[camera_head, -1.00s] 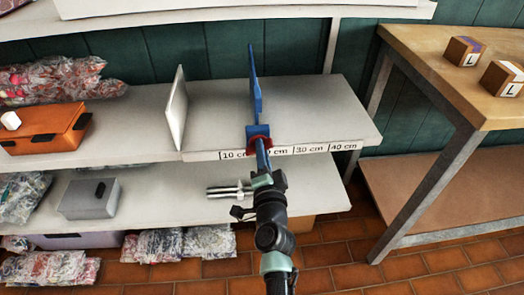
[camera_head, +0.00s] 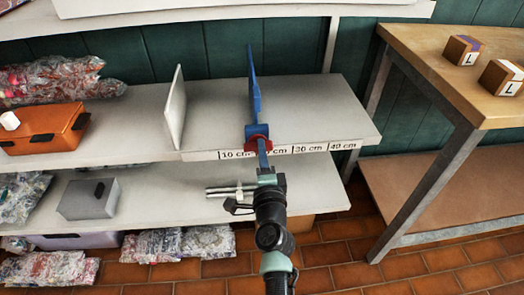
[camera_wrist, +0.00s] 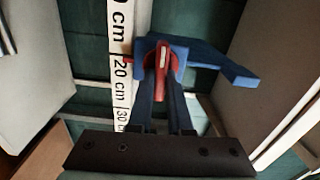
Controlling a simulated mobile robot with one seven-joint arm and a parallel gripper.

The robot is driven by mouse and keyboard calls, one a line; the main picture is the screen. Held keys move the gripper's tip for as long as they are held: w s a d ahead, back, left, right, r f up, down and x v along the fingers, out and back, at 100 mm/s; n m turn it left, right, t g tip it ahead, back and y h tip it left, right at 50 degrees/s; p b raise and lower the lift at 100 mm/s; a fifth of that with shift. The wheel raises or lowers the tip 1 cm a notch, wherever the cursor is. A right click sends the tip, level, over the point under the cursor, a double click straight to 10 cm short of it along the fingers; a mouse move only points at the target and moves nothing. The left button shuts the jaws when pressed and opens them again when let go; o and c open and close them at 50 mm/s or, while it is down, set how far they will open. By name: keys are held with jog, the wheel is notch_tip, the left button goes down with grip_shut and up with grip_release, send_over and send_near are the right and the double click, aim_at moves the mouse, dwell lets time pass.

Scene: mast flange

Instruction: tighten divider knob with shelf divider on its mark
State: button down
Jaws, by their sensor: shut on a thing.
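The blue shelf divider (camera_head: 254,92) stands upright on the white shelf (camera_head: 330,105), its clamp at the front edge. Its red knob (camera_head: 251,145) is on the front of the clamp and also shows in the wrist view (camera_wrist: 162,55). My gripper (camera_head: 263,155) reaches it from the front; in the wrist view its two blue fingers (camera_wrist: 162,85) are shut on the red knob. The label strip (camera_head: 310,149) runs along the edge with 10, 20, 30 and 40 cm marks. The divider is close to the 20 cm mark; my gripper partly hides that label in the head view.
A white divider (camera_head: 176,108) stands to the left, with an orange box (camera_head: 45,130) beyond it. A grey box (camera_head: 88,199) and bagged goods are lower down. A wooden table (camera_head: 455,75) with two small boxes is at the right. The shelf right of the blue divider is clear.

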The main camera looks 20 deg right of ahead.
jog(key=c, duration=0.8)
grip_release()
jog(key=shift+c, duration=0.2)
jog(key=p+v, duration=0.1)
jog(key=v, duration=1.2)
jog(key=shift+p, duration=0.35)
jog(key=shift+r, duration=0.15)
